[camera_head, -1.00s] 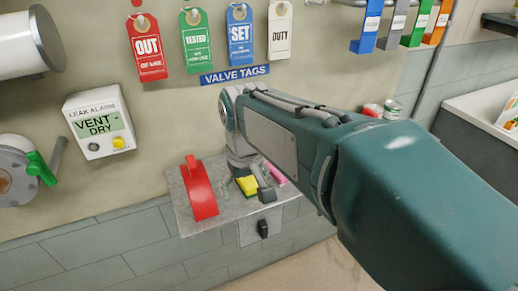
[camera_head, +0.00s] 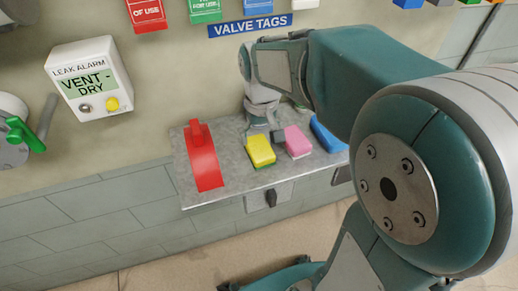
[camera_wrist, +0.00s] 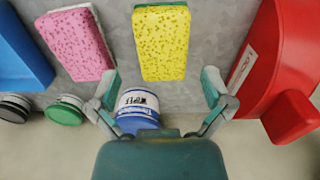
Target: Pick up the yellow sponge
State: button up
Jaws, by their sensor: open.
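The yellow sponge (camera_head: 261,151) lies on a grey metal shelf (camera_head: 230,160), between a red tape-dispenser-like object (camera_head: 203,160) and a pink sponge (camera_head: 297,142). In the wrist view the yellow sponge (camera_wrist: 162,44) shows whole, ahead of the fingertips. My gripper (camera_wrist: 160,85) is open, with one finger on each side of the sponge's line and nothing held. In the head view my gripper (camera_head: 262,118) is just behind the yellow sponge, over the shelf; its fingers are partly hidden there.
A blue object (camera_head: 328,135) lies right of the pink sponge. In the wrist view a white-and-blue can (camera_wrist: 138,108) stands between my fingers, with black and green lids (camera_wrist: 63,112) to the left. The leak alarm box (camera_head: 88,78) is on the wall.

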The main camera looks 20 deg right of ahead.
aim_at(260, 148)
notch_tip(260, 148, down, 5)
jog(key=shift+s+a+r, duration=0.1)
jog(key=shift+s+a, duration=0.05)
jog(key=c, duration=0.7)
jog(key=shift+r, duration=0.15)
